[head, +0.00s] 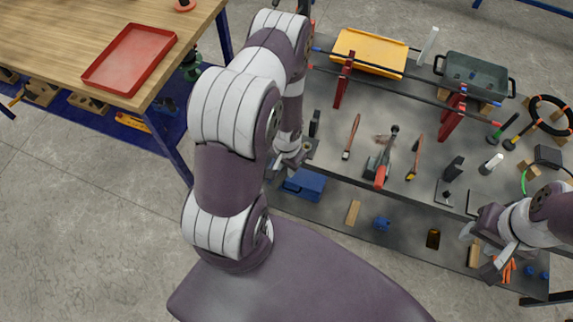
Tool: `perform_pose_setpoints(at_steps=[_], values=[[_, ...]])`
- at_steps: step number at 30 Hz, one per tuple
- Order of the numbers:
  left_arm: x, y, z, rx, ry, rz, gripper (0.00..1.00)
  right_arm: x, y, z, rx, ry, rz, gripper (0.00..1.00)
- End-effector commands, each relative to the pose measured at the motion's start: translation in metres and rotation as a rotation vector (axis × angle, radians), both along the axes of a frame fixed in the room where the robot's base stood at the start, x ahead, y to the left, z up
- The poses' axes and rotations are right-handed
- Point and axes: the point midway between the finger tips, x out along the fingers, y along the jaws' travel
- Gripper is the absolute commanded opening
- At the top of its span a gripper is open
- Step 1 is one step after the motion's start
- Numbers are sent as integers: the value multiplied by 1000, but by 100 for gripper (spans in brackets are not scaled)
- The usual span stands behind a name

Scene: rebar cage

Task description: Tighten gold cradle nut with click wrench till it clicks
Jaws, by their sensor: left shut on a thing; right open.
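My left gripper (292,160) is at the left end of the grey bench, low beside its near edge. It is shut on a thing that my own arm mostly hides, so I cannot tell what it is. A small grey part with a gold-coloured middle (308,147) shows right beside it; I cannot tell whether this is the cradle nut or whether they touch. I cannot make out the click wrench for certain. My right gripper (478,246) is open and empty in front of the bench's near right edge.
The grey bench (335,105) carries red stands (343,82) with bars across, a yellow tray (370,52), a grey tub (475,75), a red-handled tool (380,172) and wooden-handled tools. A lower shelf (325,205) holds a blue box (304,184). A wooden table (60,40) stands left.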

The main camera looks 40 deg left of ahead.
Motion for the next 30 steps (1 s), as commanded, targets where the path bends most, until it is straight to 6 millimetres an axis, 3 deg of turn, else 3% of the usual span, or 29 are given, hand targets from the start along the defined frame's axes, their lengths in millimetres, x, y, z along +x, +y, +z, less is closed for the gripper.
perform_pose_setpoints(at_steps=[10,30], values=[[1,0,5,1,-4,7,0,0,0,4,0,0,0,45],[0,-1,50,0,-1,7,0,0,0,46,0,0,0,45]])
